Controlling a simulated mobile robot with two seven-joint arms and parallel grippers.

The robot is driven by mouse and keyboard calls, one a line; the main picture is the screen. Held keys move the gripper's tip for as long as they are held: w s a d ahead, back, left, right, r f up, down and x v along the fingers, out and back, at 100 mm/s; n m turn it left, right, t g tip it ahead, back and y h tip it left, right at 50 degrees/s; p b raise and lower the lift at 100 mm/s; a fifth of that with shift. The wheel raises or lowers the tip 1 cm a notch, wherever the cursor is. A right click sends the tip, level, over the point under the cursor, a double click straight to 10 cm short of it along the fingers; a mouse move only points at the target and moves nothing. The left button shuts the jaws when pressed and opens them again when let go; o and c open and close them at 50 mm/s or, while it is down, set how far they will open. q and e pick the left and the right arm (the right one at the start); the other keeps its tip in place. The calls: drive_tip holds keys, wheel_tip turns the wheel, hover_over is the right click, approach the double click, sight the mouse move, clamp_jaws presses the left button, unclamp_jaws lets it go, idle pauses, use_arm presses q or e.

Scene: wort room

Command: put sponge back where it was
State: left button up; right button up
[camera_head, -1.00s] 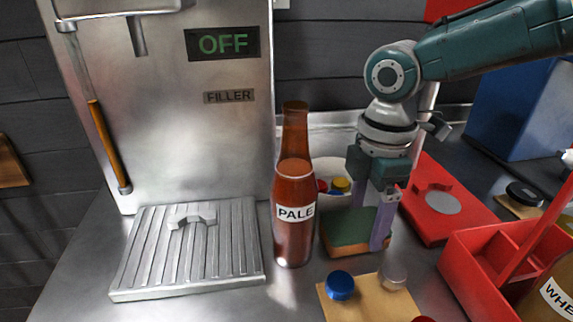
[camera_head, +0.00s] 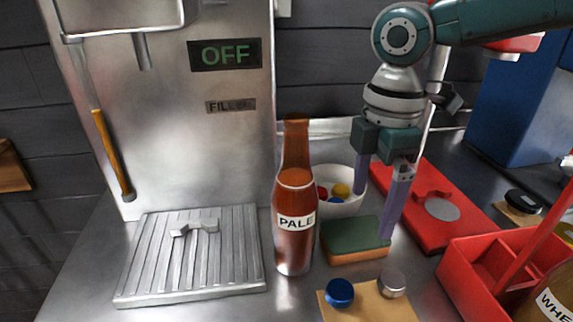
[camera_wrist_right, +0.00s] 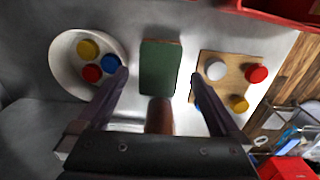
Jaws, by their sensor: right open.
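The sponge (camera_head: 352,240), green on top and orange below, lies flat on the metal counter just right of the amber PALE bottle (camera_head: 294,215). In the right wrist view the sponge (camera_wrist_right: 160,68) shows its green face, centred between the open fingers and beyond their tips. My right gripper (camera_head: 374,212) is open and empty, above and behind the sponge, pointing down. In the right wrist view its fingers (camera_wrist_right: 158,76) are spread wide with a gap on each side of the sponge. My left gripper is not in view.
A white bowl (camera_head: 336,208) of coloured caps stands behind the sponge. A wooden board (camera_head: 362,308) with caps lies in front. A red carrier (camera_head: 463,258) and a red capping stand (camera_head: 423,222) are at right. The filler's drip tray (camera_head: 190,255) is at left.

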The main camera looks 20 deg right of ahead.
sight(366, 231)
wheel_tip(366, 231, up, 7)
idle(0.7)
